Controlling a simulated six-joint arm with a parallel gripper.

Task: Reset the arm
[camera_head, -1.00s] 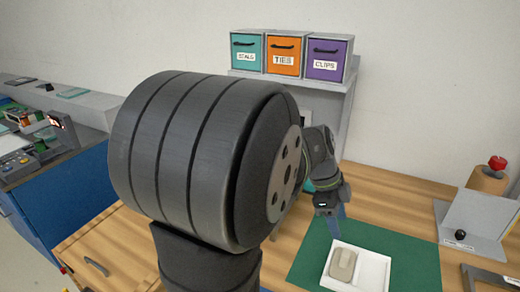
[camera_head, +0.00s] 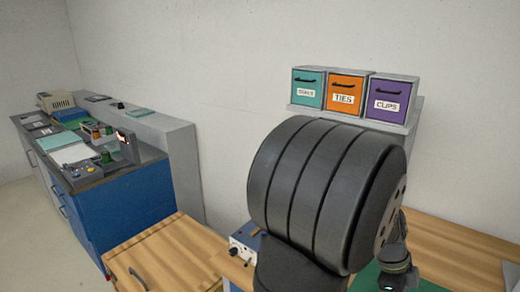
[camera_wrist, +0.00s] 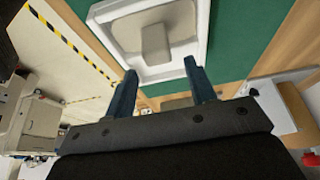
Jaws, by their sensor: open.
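My gripper (camera_wrist: 163,88) shows in the wrist view with its two blue fingers apart and nothing between them. Beyond the fingertips lies a white tray (camera_wrist: 184,55) on a green mat (camera_wrist: 232,30), with a beige rounded object (camera_wrist: 156,42) in it. The tray looks apart from the fingers. In the head view my own large dark arm joint fills the middle right, and the fingers and tray are hidden or out of frame. Part of the green mat (camera_head: 368,277) shows at the bottom right.
Teal (camera_head: 308,88), orange (camera_head: 345,92) and purple (camera_head: 389,98) drawer boxes stand on a grey shelf behind my arm. A blue cabinet (camera_head: 140,205) with devices on top stands at the left. A wooden drawer unit (camera_head: 180,255) is at the lower left, beside a small box with knobs (camera_head: 243,243).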

